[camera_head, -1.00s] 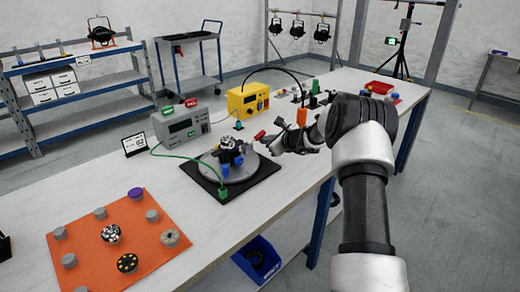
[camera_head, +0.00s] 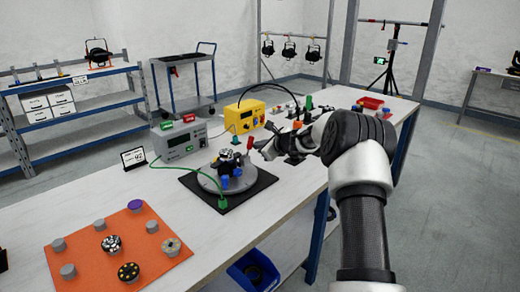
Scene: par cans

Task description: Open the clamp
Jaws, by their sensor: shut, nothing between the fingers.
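The clamp is part of the round grey fixture (camera_head: 208,184) on a black mat on the bench. Its red handle (camera_head: 250,143) stands nearly upright at the fixture's right side. A dark round part with light dots (camera_head: 228,156) sits on the fixture, with blue pieces (camera_head: 225,182) beside it. My gripper (camera_head: 262,149) is shut and empty, just right of the red handle. Whether it touches the handle is too small to tell. The clamp's arm is partly hidden among the fixture's parts.
A grey box (camera_head: 180,143) and a yellow box (camera_head: 244,116) stand behind the fixture, with a green cable (camera_head: 172,160) to the mat. An orange mat (camera_head: 95,262) with several small round parts lies at front left. The front bench edge is clear.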

